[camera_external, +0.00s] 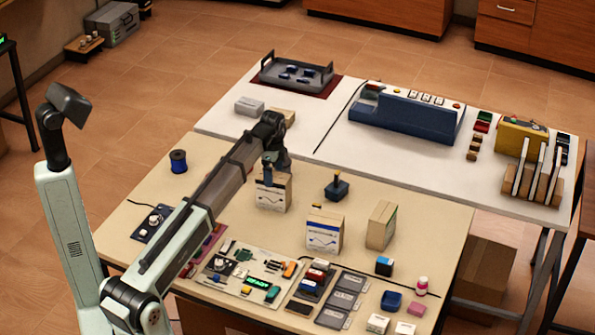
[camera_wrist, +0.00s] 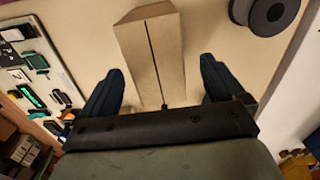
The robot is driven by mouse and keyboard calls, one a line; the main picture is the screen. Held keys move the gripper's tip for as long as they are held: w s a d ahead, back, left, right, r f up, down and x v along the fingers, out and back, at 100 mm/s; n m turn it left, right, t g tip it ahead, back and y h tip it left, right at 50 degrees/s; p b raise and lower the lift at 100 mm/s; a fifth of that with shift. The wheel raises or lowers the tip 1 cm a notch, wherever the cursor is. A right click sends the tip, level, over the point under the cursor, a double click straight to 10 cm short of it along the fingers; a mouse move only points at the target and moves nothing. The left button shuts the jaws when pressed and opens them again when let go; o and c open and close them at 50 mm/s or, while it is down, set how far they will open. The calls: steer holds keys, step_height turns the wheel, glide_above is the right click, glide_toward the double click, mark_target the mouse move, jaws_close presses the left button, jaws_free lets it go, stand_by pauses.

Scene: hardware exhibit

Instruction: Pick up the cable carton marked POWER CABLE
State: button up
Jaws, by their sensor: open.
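Three tan cable cartons stand upright on the near table. One carton (camera_external: 272,194) is directly below my gripper (camera_external: 270,172), with a pale label and a dark curved line on its front. A second carton (camera_external: 323,232) stands to its right and nearer, with a blue-marked label. A third carton (camera_external: 381,225) stands further right, turned. The lettering is too small to read, so I cannot tell which says POWER CABLE. In the wrist view my gripper (camera_wrist: 162,78) is open, and a carton top (camera_wrist: 150,50) with a dark seam shows between and beyond the fingers.
A blue spool (camera_external: 179,161) lies to the left; a spool (camera_wrist: 265,12) also shows in the wrist view. A small joystick-like device (camera_external: 337,187) stands right of the gripper. A circuit board (camera_external: 247,272) and small boxes crowd the front. The white table (camera_external: 300,135) adjoins behind.

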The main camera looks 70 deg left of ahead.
mark_target(274, 191)
step_height(274, 191, down, 5)
steer(key=shift+s+d+r, duration=0.1)
steer(key=shift+s+r, duration=0.05)
steer(key=c, duration=1.2)
